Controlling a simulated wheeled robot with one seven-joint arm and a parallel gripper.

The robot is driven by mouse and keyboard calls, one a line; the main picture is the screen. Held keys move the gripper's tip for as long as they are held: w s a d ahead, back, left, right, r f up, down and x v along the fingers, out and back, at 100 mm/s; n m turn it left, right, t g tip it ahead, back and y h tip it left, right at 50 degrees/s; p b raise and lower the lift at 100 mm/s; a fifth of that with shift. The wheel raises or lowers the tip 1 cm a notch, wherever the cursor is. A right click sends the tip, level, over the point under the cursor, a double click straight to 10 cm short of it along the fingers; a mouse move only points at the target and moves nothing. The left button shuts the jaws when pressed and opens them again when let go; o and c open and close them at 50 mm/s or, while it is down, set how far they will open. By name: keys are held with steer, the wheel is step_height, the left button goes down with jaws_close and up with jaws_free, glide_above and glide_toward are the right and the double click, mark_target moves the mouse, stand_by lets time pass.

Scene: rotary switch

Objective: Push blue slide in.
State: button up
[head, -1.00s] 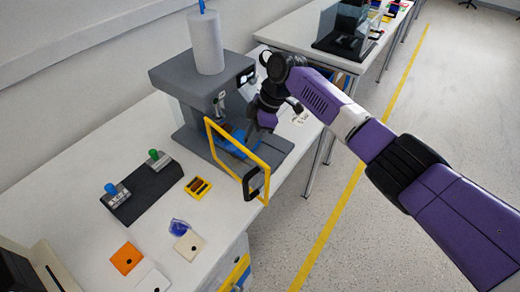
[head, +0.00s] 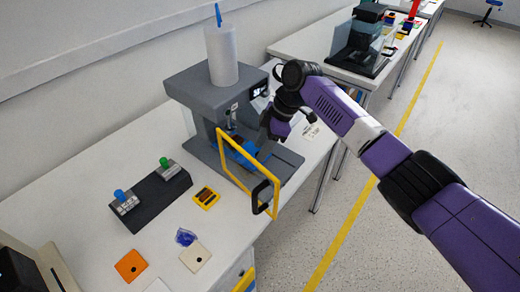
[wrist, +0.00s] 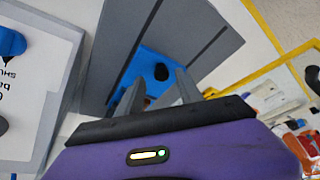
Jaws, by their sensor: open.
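The blue slide (wrist: 150,68), a blue block with a dark round spot on it, lies on the grey base in the wrist view. In the head view the blue slide (head: 236,150) shows behind the yellow frame, low on the grey machine (head: 205,95). My gripper (wrist: 155,95) is open, its two fingers apart and close to the near end of the slide; I cannot tell whether they touch it. In the head view my gripper (head: 268,136) is at the right side of the machine, its fingertips partly hidden.
A yellow frame (head: 262,168) with a dark handle stands in front of the machine. A black block with blue and green knobs (head: 150,205) and several small plates lie on the white table (head: 95,185). Another blue part (wrist: 10,42) sits at the wrist view's left edge.

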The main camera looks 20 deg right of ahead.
steer(key=v, duration=0.6)
steer(key=shift+r, duration=0.2)
